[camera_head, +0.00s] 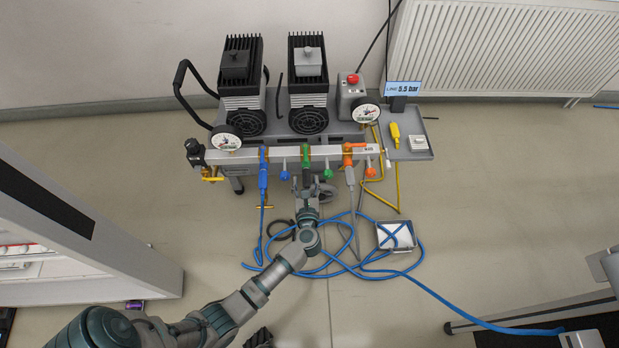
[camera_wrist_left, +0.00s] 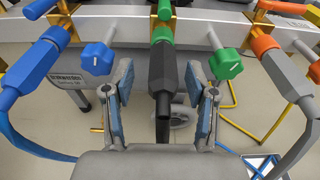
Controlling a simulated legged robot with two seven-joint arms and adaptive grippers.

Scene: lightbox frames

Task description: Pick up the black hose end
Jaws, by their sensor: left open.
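The black hose end (camera_wrist_left: 163,78) hangs below a green coupling (camera_wrist_left: 162,36) on the manifold in the left wrist view. Its dark open tip points down toward the camera. In the head view it hangs under the green coupling (camera_head: 306,153), mostly hidden by my gripper. My left gripper (camera_head: 307,190) is open just below the manifold. In the left wrist view its two fingers (camera_wrist_left: 160,88) stand on either side of the black hose end, with a visible gap on each side. My right gripper is not in view.
A blue hose end (camera_wrist_left: 38,66) hangs left and a grey one with orange (camera_wrist_left: 285,75) hangs right. A blue knob (camera_wrist_left: 96,58) and green knob (camera_wrist_left: 226,64) sit close by the fingers. Loose blue hose (camera_head: 345,262) and a small tray (camera_head: 413,246) lie on the floor.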

